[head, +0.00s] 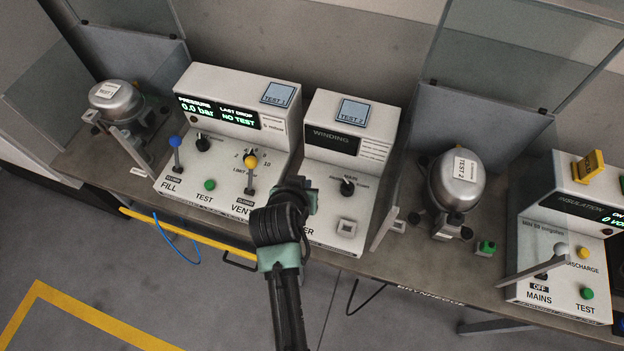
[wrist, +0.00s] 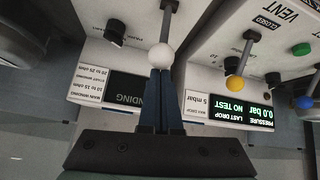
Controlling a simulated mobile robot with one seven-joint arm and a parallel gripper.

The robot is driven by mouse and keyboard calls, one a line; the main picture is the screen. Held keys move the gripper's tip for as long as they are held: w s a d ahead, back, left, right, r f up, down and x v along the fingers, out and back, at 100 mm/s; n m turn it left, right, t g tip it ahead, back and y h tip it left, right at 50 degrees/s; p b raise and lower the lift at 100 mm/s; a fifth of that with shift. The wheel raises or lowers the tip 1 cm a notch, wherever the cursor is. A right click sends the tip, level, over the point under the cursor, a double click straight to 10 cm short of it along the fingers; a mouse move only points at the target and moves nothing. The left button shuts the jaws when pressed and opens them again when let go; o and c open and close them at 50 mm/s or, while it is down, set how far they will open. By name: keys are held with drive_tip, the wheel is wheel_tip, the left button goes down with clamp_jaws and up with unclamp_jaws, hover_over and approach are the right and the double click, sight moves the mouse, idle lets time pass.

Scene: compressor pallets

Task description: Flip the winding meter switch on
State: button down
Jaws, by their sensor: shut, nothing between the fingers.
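The winding meter (head: 378,117) is the white sloped box marked TEST 2 in the middle of the bench. Its dark display (head: 332,138) shows only the word WINDING, with no lit readings. A switch lever with a white ball (wrist: 161,55) shows in the wrist view, right at my fingertips. In the head view my arm hides this lever, leaving only the end of a label, "ER". My gripper (wrist: 160,72) is shut and empty, its fingers pointing at the ball. I cannot tell whether they touch it. My gripper (head: 303,188) is over the meter's left front in the head view.
The pressure tester (head: 225,88) stands close on the left, with blue-ball (head: 175,141) and yellow-ball (head: 251,161) levers. A black knob (head: 347,187) and square socket (head: 346,227) are on the meter's panel. A compressor (head: 458,180) and the insulation tester (head: 560,235) are at right.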

drive_tip(key=s+b, duration=0.1)
drive_tip(key=s+a+f+t+b, duration=0.1)
drive_tip(key=s, duration=0.1)
drive_tip(key=s+t+b, duration=0.1)
drive_tip(key=s, duration=0.1)
drive_tip(key=shift+a+f+h, duration=0.3)
drive_tip(key=shift+f, duration=0.15)
idle(0.4)
drive_tip(key=w+r+v, duration=0.1)
drive_tip(key=v, duration=0.8)
drive_tip(key=shift+a+r, duration=0.2)
drive_tip(key=shift+r, duration=0.4)
